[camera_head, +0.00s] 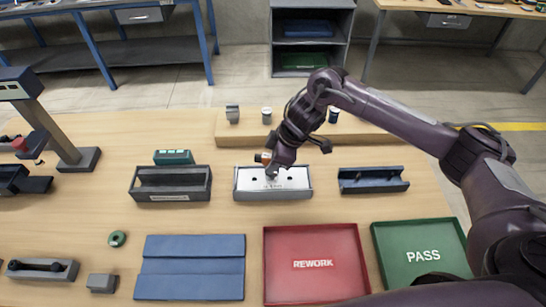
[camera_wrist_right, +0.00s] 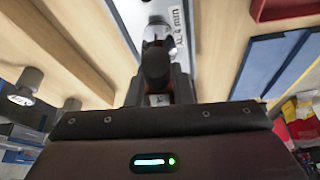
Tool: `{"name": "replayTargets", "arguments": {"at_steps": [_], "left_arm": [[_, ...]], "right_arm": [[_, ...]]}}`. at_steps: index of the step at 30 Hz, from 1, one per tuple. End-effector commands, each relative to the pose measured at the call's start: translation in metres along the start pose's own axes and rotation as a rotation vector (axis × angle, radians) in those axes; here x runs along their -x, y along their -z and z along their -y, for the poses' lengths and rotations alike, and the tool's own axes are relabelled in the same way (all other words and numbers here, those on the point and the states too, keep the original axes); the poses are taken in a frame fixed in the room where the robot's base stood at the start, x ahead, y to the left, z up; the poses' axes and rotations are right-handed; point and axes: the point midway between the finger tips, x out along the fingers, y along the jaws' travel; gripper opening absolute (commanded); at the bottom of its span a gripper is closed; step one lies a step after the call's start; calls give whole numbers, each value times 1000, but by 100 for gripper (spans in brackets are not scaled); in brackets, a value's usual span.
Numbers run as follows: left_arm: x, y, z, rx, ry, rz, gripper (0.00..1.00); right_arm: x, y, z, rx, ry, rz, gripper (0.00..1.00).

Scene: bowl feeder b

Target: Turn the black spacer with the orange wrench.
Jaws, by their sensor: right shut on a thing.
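My right gripper (camera_head: 270,168) is over the grey block with a white top plate (camera_head: 300,182) in the middle of the table. It is shut on the orange wrench (camera_head: 262,157), of which only a small orange part shows beside the fingers. In the right wrist view my right gripper (camera_wrist_right: 157,92) has a dark rounded piece (camera_wrist_right: 155,65) at its fingertips, with a silvery part beyond it over the plate. I cannot tell whether the dark piece is the black spacer or part of the wrench. My left gripper is not in view.
A dark open holder (camera_head: 170,197) stands left of the block and a blue-grey one (camera_head: 372,187) right. A wooden ledge (camera_head: 390,133) with small parts runs behind. The red REWORK tray (camera_head: 313,285), green PASS tray (camera_head: 422,270) and blue mat (camera_head: 190,283) lie in front.

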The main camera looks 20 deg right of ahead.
Motion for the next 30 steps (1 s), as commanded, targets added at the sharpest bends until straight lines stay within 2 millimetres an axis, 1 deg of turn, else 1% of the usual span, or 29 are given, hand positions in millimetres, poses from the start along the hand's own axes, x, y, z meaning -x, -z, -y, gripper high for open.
{"name": "replayTargets", "arguments": {"at_steps": [1, 3, 14, 18, 26, 30], "left_arm": [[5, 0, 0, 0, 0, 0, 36], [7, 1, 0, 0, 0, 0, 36], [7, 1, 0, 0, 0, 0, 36], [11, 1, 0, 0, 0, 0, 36], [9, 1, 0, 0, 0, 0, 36], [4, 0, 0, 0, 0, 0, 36]], "right_arm": [[2, 1, 0, -13, -6, 0, 0], [2, 1, 0, -30, -12, -1, 0], [0, 0, 0, -46, -20, -2, 0], [2, 1, 0, -57, -25, -1, 0], [0, 0, 0, -54, -23, -1, 0], [-1, 0, -1, 18, 6, 0, 0]]}}
